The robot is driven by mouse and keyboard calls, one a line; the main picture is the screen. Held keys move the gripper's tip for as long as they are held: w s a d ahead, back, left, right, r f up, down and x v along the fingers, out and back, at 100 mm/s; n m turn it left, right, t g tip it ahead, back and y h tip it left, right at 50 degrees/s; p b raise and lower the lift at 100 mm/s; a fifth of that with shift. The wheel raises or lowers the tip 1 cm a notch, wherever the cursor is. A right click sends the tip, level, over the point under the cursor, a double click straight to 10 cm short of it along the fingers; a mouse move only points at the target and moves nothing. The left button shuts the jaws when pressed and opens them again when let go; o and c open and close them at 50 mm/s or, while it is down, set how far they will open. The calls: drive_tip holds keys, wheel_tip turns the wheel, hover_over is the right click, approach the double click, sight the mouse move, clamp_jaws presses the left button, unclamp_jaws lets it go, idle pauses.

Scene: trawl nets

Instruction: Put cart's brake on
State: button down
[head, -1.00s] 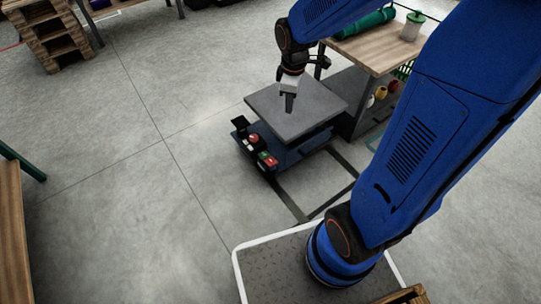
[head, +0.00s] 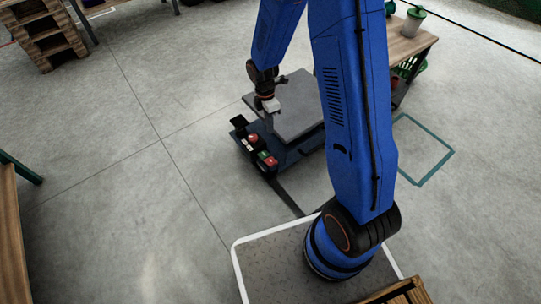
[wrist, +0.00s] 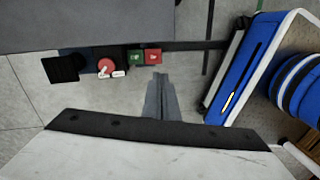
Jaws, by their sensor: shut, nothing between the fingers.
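The cart (head: 304,97) is low, with a grey flat top over a dark blue base. Its control end holds a red round knob (head: 253,138), a green button (head: 262,156), a red button (head: 271,162) and a black upright piece (head: 239,122). In the wrist view the red knob (wrist: 106,66) has white tags, beside the black square piece (wrist: 62,68), green button (wrist: 135,56) and red button (wrist: 153,56). My gripper (head: 269,126) is shut and empty, pointing down near the controls. In the wrist view its fingertips (wrist: 157,77) appear just below the red button; contact cannot be told. My arm hides part of the cart.
A wooden-topped bench (head: 408,42) with a lidded cup (head: 412,20) stands behind the cart. A pallet stack (head: 42,35) is at the far left, and a wooden table edge (head: 10,235) at the near left. The floor left of the cart is clear.

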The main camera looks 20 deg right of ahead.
sight(274, 165)
wheel_tip(274, 165, down, 6)
drive_tip(key=w+n, duration=0.1)
drive_tip(key=n, duration=0.1)
drive_tip(key=shift+a+g, duration=0.3)
drive_tip(key=shift+a, duration=0.1)
drive_tip(key=s+f, duration=0.1)
drive_tip(key=f, duration=0.8)
drive_tip(key=s+d+f, duration=0.1)
drive_tip(key=f, duration=0.3)
drive_tip(key=shift+s+f, duration=0.35)
drive_tip(key=shift+s+d+f, duration=0.15)
drive_tip(key=shift+s+f, duration=0.3)
drive_tip(key=shift+s, duration=0.15)
drive_tip(key=shift+s+d+f, duration=0.15)
drive_tip(key=shift+s+f, duration=0.3)
drive_tip(key=shift+s, duration=0.1)
wheel_tip(274, 165, up, 14)
drive_tip(key=s, duration=0.2)
drive_tip(key=shift+s+d, duration=0.4)
drive_tip(key=shift+d, duration=0.05)
